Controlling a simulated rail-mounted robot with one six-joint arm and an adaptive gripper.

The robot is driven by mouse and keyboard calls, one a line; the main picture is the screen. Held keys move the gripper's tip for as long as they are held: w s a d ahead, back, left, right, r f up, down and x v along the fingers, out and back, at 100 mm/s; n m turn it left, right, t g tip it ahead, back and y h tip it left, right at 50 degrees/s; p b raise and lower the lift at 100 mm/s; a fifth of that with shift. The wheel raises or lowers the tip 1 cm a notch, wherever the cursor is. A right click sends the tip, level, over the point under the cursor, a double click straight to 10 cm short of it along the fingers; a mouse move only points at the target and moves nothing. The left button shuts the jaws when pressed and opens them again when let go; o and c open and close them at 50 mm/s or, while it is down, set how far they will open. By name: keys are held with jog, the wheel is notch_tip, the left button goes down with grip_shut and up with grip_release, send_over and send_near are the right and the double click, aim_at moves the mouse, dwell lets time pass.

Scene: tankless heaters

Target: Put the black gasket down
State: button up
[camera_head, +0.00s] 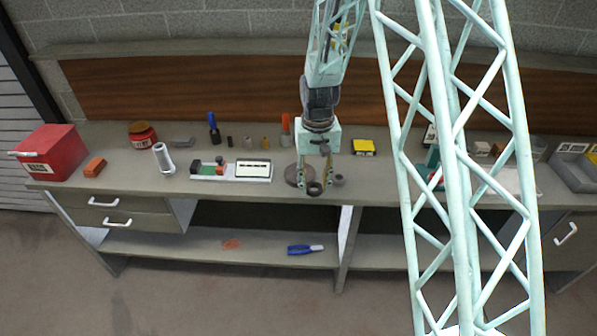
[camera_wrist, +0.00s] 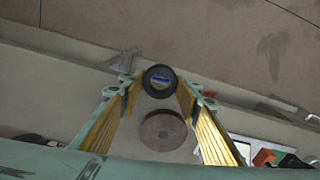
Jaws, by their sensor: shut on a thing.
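The black gasket (camera_head: 315,188) is a dark ring held between the fingertips of my gripper (camera_head: 314,186), over the front part of the bench. In the wrist view, the gasket (camera_wrist: 160,66) sits between the two fingertips, with its opening facing the camera and something blue seen through it. A round brown disc (camera_head: 294,178) lies on the bench, just left of the gasket in the head view. The disc (camera_wrist: 163,142) also shows between my fingers in the wrist view, apart from the gasket. The gasket's exact height above the bench is hard to tell.
A small grey cup-like piece (camera_head: 339,180) stands close right of my gripper. A white-topped tray (camera_head: 254,170) and a silver cylinder (camera_head: 162,158) are to the left. A yellow-and-black block (camera_head: 363,147) is behind right. The bench's front edge is close. A blue-handled tool (camera_head: 300,250) lies on the lower shelf.

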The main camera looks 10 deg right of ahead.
jog(key=shift+w, duration=0.1)
jog(key=w, duration=0.5)
jog(key=w+f, duration=0.1)
jog(key=w, duration=0.4)
jog(key=w+a, duration=0.1)
jog(key=w, duration=0.4)
jog(key=shift+f+p, duration=0.2)
jog(key=shift+p, duration=0.2)
jog(key=shift+w, duration=0.4)
jog(key=shift+f, duration=1.8)
jog(key=shift+f, duration=0.2)
jog(key=o, duration=0.8)
jog(key=shift+r, duration=0.2)
